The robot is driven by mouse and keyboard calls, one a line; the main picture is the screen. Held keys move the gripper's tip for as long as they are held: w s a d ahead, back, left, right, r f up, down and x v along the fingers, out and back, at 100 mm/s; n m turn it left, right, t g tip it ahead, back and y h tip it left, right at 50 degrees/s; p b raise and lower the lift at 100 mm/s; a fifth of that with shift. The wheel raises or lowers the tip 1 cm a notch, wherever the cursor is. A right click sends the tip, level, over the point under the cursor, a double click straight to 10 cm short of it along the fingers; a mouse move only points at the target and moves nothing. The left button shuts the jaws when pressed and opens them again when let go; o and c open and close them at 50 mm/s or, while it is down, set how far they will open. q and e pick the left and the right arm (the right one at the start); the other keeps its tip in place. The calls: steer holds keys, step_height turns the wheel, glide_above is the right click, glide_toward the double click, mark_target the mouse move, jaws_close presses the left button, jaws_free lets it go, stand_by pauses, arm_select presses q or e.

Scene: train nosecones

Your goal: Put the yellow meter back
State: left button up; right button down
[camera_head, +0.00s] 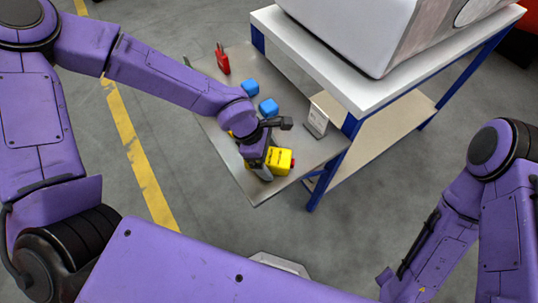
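A yellow meter (281,161), a boxy thing with a dark marking and a red part at its right end, is at the near end of the grey metal shelf. My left gripper (264,172) points down right at its left side. The gripper and wrist hide part of that side. I cannot tell whether the fingers are open or closed on the meter. A small yellow patch shows left of my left wrist, mostly hidden. My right arm is at the right edge, and its gripper is not in view.
Two blue objects (268,107) and a red object (222,62) stand farther back on the grey shelf (222,125). A white sign (317,119) stands near its right side. A blue-framed table (290,45) carrying a large white machine (350,30) adjoins the shelf.

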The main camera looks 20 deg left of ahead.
arm_select(q)
steer(key=shift+w+r, duration=0.1)
steer(key=shift+r, duration=0.15)
steer(key=p+v, duration=0.1)
steer(key=v, duration=1)
steer(key=shift+a+r+p, duration=0.2)
steer(key=shift+r+p, duration=0.1)
steer(key=shift+r, duration=0.05)
